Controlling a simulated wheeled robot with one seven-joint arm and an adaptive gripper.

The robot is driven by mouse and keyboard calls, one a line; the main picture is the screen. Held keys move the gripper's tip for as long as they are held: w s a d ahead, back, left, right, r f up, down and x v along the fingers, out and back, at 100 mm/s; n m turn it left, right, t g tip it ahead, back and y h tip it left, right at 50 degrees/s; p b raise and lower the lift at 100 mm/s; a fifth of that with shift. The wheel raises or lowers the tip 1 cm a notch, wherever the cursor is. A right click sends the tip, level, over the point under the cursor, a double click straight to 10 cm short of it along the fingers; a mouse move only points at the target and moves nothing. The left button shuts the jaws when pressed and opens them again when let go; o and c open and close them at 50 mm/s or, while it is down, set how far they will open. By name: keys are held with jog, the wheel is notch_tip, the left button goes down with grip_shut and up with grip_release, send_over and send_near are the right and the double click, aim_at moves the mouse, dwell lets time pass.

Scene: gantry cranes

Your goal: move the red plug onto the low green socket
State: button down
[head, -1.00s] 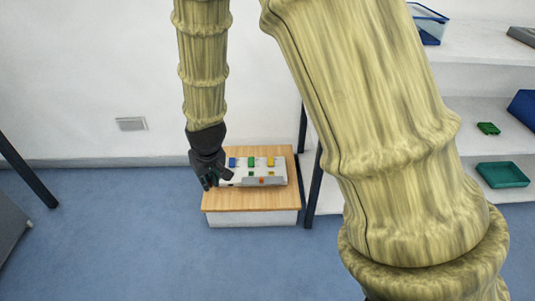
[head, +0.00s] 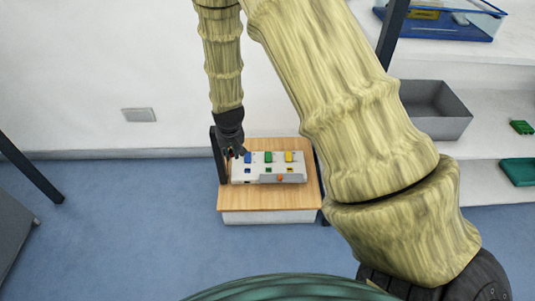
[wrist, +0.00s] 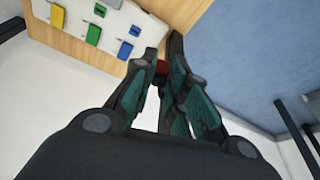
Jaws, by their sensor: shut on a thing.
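My gripper (head: 235,151) is at the left end of a pale panel (head: 240,181) on a wooden-topped box. In the wrist view its fingertips (wrist: 164,66) are closed on the red plug (wrist: 161,67), which is mostly hidden between them. The panel has a back row of larger blue (head: 248,157), green (head: 268,157) and yellow (head: 288,156) pieces. A smaller green piece (head: 268,170) sits in the nearer row, apparently the low green socket. It also shows in the wrist view (wrist: 99,10). The fingertips are apart from both green pieces.
The wooden top (head: 270,200) is bare in front of the panel. A small orange-red spot (head: 280,178) is on the panel's near side. A white shelf unit on the right holds a grey bin (head: 435,110) and a green tray (head: 518,171). A dark post stands left of the box.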

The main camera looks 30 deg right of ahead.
aim_at(269, 168)
jog(key=d+f+m, duration=0.1)
jog(key=d+f, duration=0.3)
jog(key=d, duration=0.1)
jog(key=d+f+m+p, duration=0.1)
jog(key=d+f, duration=0.3)
jog(key=d, duration=0.1)
jog(key=d+f+m+h, duration=0.1)
jog(key=d+f, duration=0.3)
jog(key=d, duration=0.1)
jog(key=shift+d+f, duration=0.2)
jog(key=shift+f, duration=0.05)
jog(key=shift+d+f+b, duration=0.1)
jog(key=shift+f+b, duration=1.55)
jog(key=shift+f, duration=0.95)
jog(key=shift+p, duration=0.4)
jog(key=shift+f+p, duration=0.3)
jog(key=shift+p, duration=0.2)
jog(key=c, duration=1.3)
grip_release()
